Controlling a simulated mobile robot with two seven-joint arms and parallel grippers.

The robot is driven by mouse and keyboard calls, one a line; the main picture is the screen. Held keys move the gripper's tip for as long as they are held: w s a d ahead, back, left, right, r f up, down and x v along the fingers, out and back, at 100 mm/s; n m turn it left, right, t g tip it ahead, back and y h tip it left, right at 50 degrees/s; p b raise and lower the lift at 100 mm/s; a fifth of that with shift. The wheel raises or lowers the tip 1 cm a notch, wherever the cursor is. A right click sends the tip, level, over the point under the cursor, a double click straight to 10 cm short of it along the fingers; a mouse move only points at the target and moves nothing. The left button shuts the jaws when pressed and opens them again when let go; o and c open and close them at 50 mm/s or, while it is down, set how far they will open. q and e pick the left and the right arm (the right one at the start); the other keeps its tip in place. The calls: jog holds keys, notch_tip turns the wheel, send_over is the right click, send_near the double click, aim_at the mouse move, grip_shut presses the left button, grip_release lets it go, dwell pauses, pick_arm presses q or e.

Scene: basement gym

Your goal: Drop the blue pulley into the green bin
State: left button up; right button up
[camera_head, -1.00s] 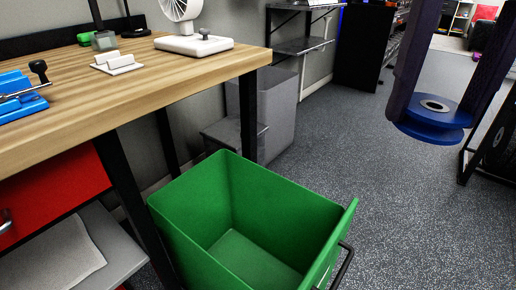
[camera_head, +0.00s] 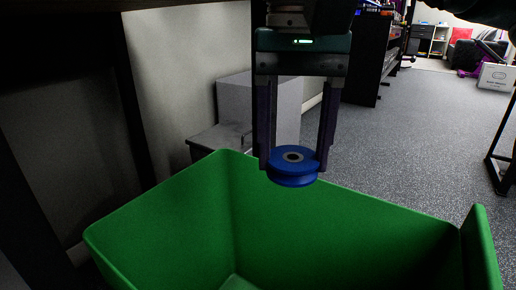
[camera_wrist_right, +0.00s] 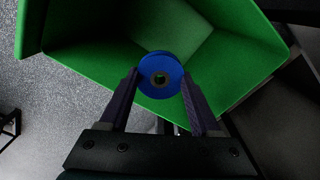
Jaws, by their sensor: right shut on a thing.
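The blue pulley (camera_head: 292,178) is a grooved wheel with a grey hub. My right gripper (camera_head: 293,163) points down and is shut on the pulley, one finger on each side of it. In the head view they hang at the far rim of the green bin (camera_head: 340,225), which is open at the top. In the right wrist view the pulley (camera_wrist_right: 161,80) sits between the fingertips of my right gripper (camera_wrist_right: 160,82), in front of the green bin's near wall and opening (camera_wrist_right: 110,50). The bin's floor shows partly and looks empty there. My left gripper is not in view.
A grey box-like unit (camera_head: 255,105) stands behind the bin by the wall. A dark table leg (camera_head: 130,100) stands at the left. Speckled floor (camera_head: 385,150) lies clear to the right, with a black metal frame (camera_head: 497,165) at the right edge.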

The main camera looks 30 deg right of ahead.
jog(key=shift+s+f+b, duration=0.1)
jog(key=shift+f+b, duration=0.25)
jog(key=shift+f, duration=0.3)
notch_tip(320, 180, down, 5)
jog(key=b, duration=0.3)
jog(key=shift+r+b, duration=0.1)
jog(key=shift+b, duration=0.2)
jog(key=o, duration=1.5)
jog(key=shift+c, duration=0.2)
notch_tip(320, 180, up, 10)
jog(key=p, duration=0.5)
